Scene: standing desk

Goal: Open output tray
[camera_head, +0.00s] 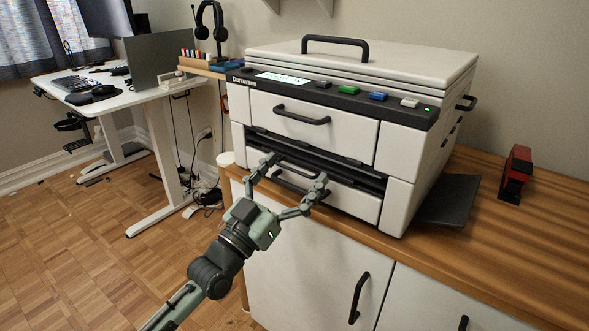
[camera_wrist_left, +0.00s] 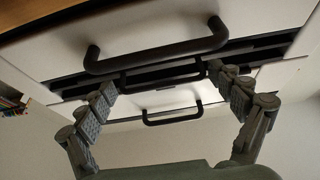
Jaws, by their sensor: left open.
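The white printer (camera_head: 412,117) stands on the wooden desk. Its front has an upper drawer with a black handle (camera_head: 302,115), a dark slot (camera_head: 345,167) below it, and a lower white drawer (camera_head: 350,203) with its own black handle. The left wrist view also shows a black handle (camera_wrist_left: 160,80) in the dark slot, between the two drawer handles. No label marks the output tray. My left gripper (camera_head: 295,170) is open and empty in front of the slot and lower drawer, fingers spread to either side of the slot handle. It partly hides the lower front.
A red stapler-like object (camera_head: 515,174) stands on the desk at right. A dark flat panel (camera_head: 450,200) sticks out from the printer's right side. White cabinet doors with black handles (camera_head: 359,298) lie below the desk. Open floor (camera_head: 80,260) is at left.

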